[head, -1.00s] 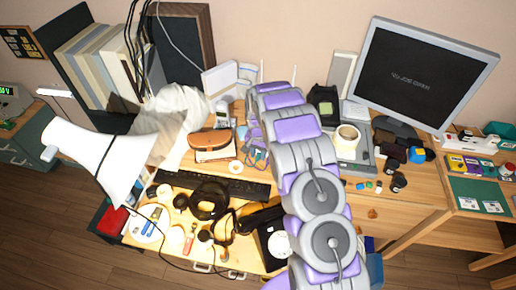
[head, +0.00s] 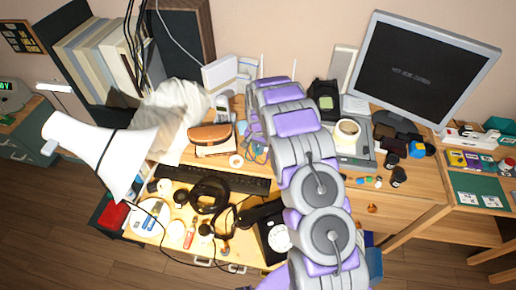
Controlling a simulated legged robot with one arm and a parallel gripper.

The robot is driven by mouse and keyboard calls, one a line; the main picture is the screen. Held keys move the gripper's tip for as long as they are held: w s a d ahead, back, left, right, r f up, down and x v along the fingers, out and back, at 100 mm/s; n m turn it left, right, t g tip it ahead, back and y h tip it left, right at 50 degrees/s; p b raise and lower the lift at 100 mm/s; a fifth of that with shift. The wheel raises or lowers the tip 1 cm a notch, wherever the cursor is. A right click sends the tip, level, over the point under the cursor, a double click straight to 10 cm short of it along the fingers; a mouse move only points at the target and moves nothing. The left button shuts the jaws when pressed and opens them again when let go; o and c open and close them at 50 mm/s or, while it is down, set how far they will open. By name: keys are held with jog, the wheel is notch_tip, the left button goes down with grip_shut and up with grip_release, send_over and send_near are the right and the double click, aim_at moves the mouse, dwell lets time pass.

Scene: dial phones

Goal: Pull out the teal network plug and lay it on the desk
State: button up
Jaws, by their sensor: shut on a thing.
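My arm reaches from the bottom of the head view up over the desk (head: 400,195), and its far end bends down near the back. My gripper (head: 256,142) is small and mostly hidden beside and behind my own arm links. It is shut at a tangle of thin blue-teal cable (head: 258,156). The teal network plug cannot be made out separately; it is hidden at the jaws. A device with white antennas (head: 262,66) stands at the wall, mostly behind my arm.
A brown case (head: 210,134) and keyboard (head: 222,180) lie left of my arm. An open drawer (head: 150,237) full of loose things is in front. A white lamp (head: 95,150), a monitor (head: 425,70) and a mug (head: 346,133) stand around. Some desk is bare at the right front.

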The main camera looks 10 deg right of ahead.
jog(key=shift+s+a, duration=0.15)
jog(key=shift+s, duration=0.15)
jog(key=shift+s+a, duration=0.2)
jog(key=shift+s, duration=0.1)
jog(key=shift+s+a, duration=0.3)
jog(key=shift+s, duration=0.1)
jog(key=shift+r+p, duration=0.15)
jog(key=shift+p, duration=0.15)
jog(key=shift+r+p, duration=0.7)
jog(key=shift+r, duration=1.15)
